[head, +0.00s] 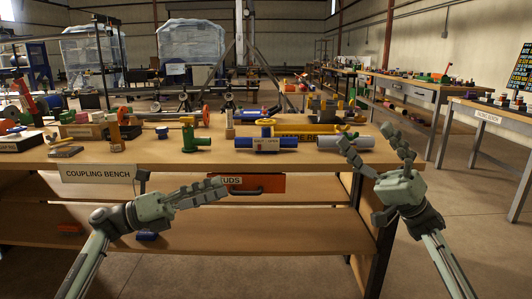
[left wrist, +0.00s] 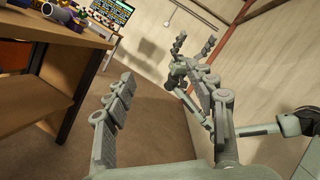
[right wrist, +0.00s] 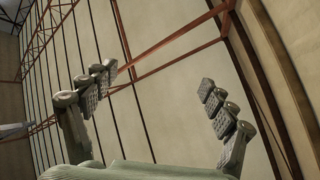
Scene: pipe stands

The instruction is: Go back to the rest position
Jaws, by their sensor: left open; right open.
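My left gripper (head: 200,193) is in front of the coupling bench (head: 190,155), below the level of its top, pointing right. It is empty, and its two fingers stand wide apart in the left wrist view (left wrist: 155,95). My right gripper (head: 378,158) is raised at the right front corner of the bench, with its fingers pointing up and spread. The right wrist view shows its fingers (right wrist: 160,95) apart with only wall and roof beams behind. Neither gripper touches anything.
The bench top holds a green valve (head: 196,140), a blue coupling (head: 257,144), a grey pipe (head: 345,142) and a yellow tool (head: 300,130). An orange drawer front (head: 262,185) sits under the top. More benches (head: 405,88) stand at the right, with clear floor (head: 475,190) between.

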